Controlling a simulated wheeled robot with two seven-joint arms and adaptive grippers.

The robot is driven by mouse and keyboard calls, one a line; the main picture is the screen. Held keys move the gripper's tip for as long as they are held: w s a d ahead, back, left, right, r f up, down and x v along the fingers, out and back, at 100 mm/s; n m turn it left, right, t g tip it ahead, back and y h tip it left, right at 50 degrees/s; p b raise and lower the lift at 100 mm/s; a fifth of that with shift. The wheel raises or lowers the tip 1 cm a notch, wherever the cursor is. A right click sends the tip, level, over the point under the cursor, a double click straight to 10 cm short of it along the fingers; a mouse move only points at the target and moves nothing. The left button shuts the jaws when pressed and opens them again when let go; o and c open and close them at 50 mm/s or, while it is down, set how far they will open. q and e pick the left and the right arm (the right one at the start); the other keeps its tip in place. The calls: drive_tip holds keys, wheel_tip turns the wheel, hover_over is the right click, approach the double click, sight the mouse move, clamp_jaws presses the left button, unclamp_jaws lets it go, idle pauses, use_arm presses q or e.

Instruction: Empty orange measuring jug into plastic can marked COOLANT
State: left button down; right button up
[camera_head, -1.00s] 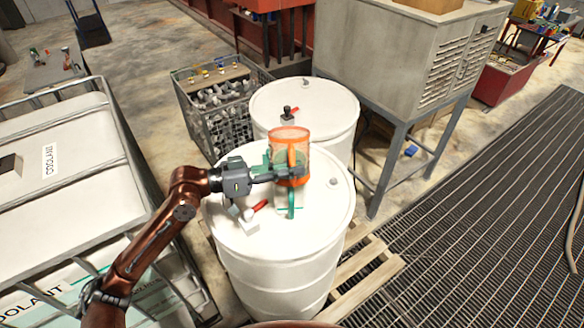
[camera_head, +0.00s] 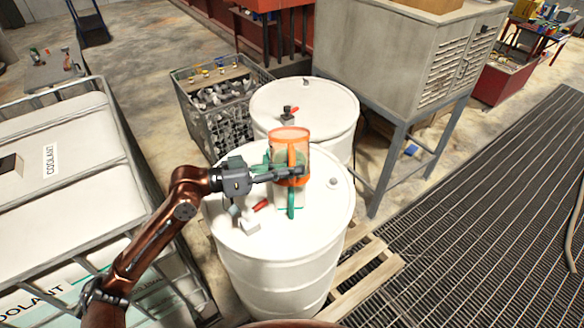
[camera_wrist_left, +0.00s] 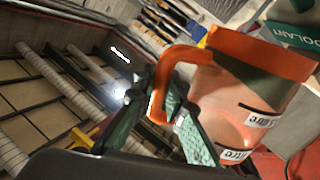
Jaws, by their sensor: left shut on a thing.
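The orange measuring jug (camera_head: 290,133) has a clear body with orange rim, base and handle. It looks upright above the front white drum. My left gripper (camera_head: 279,175) is shut on it from the left. In the left wrist view the gripper (camera_wrist_left: 165,125) has its fingers at the orange handle of the jug (camera_wrist_left: 235,100). A white and green can (camera_head: 289,204) shows on the drum below and behind the jug, partly hidden. My right gripper is not in view.
The front drum (camera_head: 290,245) stands on a wooden pallet (camera_head: 370,265); small red-handled fittings (camera_head: 258,205) lie on it. A second drum (camera_head: 320,105) is behind. A caged COOLANT tank (camera_head: 60,200) stands left, a grey cabinet (camera_head: 405,60) right.

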sight(291, 155)
use_arm(q)
drive_tip(key=shift+w+r+n+p, duration=0.2)
drive_tip(key=shift+r+n+p, duration=1.1)
drive_tip(key=shift+p, duration=1.65)
idle(2.3)
drive_tip(key=shift+w+r+n+p, duration=0.2)
drive_tip(key=shift+r+p, duration=0.15)
drive_tip(key=shift+p, duration=0.35)
drive_tip(key=shift+w+r+n+p, duration=0.1)
drive_tip(key=shift+r+n+p, duration=0.15)
drive_tip(key=shift+p, duration=0.4)
idle(1.4)
